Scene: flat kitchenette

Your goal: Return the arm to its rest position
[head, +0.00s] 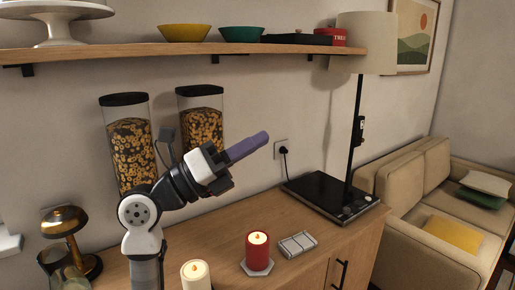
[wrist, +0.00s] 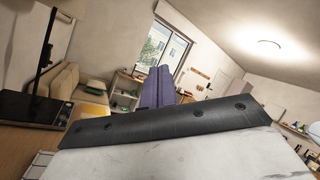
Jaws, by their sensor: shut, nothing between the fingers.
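My gripper (head: 248,147) is in the middle of the head view, raised above the wooden counter and reaching up to the right. Its purple fingers lie together, shut with nothing between them. In the wrist view the purple fingers (wrist: 158,86) also show side by side, pointing into the open room. My gripper is apart from the counter, the wall and the shelf. My arm rises from the lower left of the head view and bends at the white joint.
A shelf (head: 100,52) with bowls runs above my gripper. Two cereal dispensers (head: 132,145) (head: 201,122) stand behind my arm. A white candle (head: 196,274), a red candle (head: 258,252) and a lamp (head: 362,45) stand on the counter (head: 225,222). A sofa (head: 405,190) is at right.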

